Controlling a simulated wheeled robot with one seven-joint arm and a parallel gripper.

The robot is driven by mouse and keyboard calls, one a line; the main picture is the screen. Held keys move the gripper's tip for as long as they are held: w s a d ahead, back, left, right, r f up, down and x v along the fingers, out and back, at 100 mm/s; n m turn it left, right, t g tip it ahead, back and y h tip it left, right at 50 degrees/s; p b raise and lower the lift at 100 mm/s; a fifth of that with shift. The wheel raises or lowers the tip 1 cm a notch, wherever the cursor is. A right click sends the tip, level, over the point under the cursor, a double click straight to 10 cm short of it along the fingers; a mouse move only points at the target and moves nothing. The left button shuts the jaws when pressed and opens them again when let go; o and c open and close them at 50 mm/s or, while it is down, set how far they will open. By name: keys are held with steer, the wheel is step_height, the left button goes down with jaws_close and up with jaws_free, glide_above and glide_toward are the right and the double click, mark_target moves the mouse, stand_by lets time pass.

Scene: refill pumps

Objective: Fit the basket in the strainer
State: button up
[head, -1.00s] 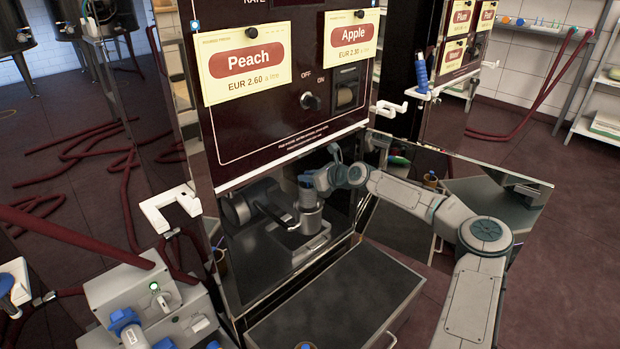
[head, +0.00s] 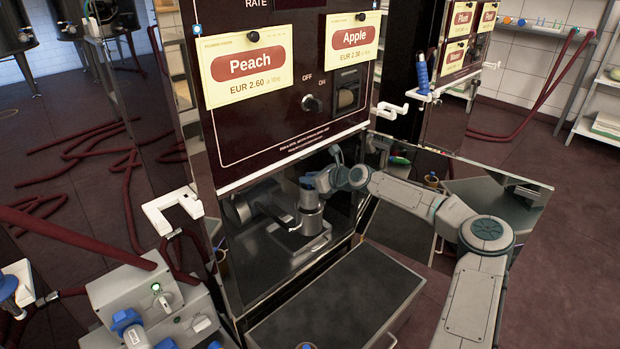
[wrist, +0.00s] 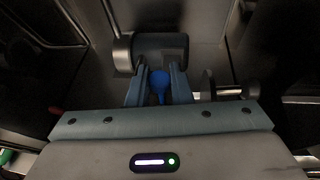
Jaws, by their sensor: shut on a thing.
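My gripper (head: 316,181) is inside the open lower bay of the Peach/Apple pump cabinet. It is shut on a small blue knob (wrist: 159,82), which shows between the two fingers in the wrist view; I take it for the top of the basket. The knob also shows as a blue spot in the head view (head: 307,182). Directly below is an upright grey metal cylinder (head: 310,212), which looks like the strainer. The basket's body is not clearly visible, and I cannot tell how deep it sits in the cylinder.
A rounded grey pump housing (head: 242,206) stands left of the cylinder. The bay's side walls are close around my gripper. A dark-topped drawer (head: 335,300) juts out below. A grey box with a green light (head: 157,288) stands front left.

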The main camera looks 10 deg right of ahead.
mark_target(316, 201)
steer(key=shift+f, duration=0.15)
steer(key=shift+f+b, duration=1.65)
steer(key=shift+f, duration=3.05)
steer(key=o, duration=0.8)
steer(key=shift+r, duration=0.1)
steer(key=p+v, duration=0.4)
steer(key=v, duration=0.9)
steer(key=shift+s+d+r, duration=0.1)
steer(key=shift+s+d, duration=0.15)
steer(key=shift+d, duration=0.05)
